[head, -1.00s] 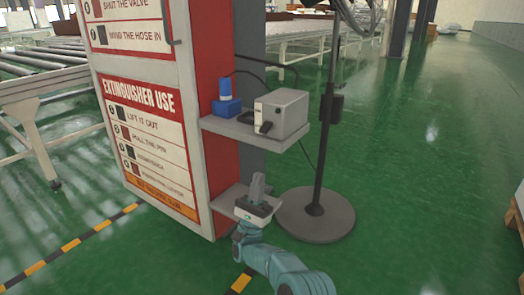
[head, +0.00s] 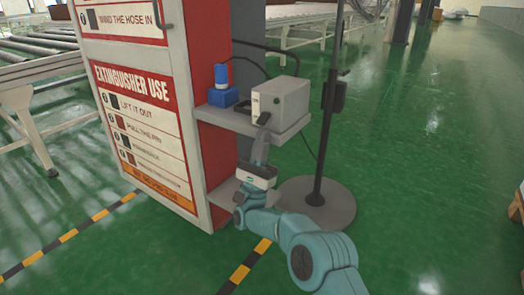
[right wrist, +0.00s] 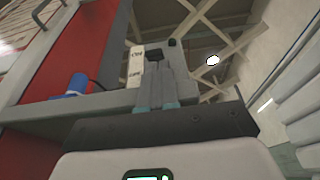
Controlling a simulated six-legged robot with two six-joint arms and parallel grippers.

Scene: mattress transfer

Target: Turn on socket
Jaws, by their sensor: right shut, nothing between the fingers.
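A light grey box (head: 283,102) stands on the upper side shelf of the red-and-white cabinet, with a black switch lever (head: 263,118) low on its front. A blue plug in a blue socket base (head: 222,96) sits left of it. My right gripper (head: 261,141) is shut and empty, pointing up just below the lever at the shelf's front edge. In the right wrist view, the shut fingers (right wrist: 165,85) point at the box's labelled face (right wrist: 136,66), close under the black lever (right wrist: 154,56). Whether they touch it cannot be told. My left gripper is not in view.
The cabinet (head: 140,110) carries an "Extinguisher use" sign. A lower shelf (head: 224,192) is beside my right forearm. A black pole on a round grey base (head: 325,205) stands right of the shelves.

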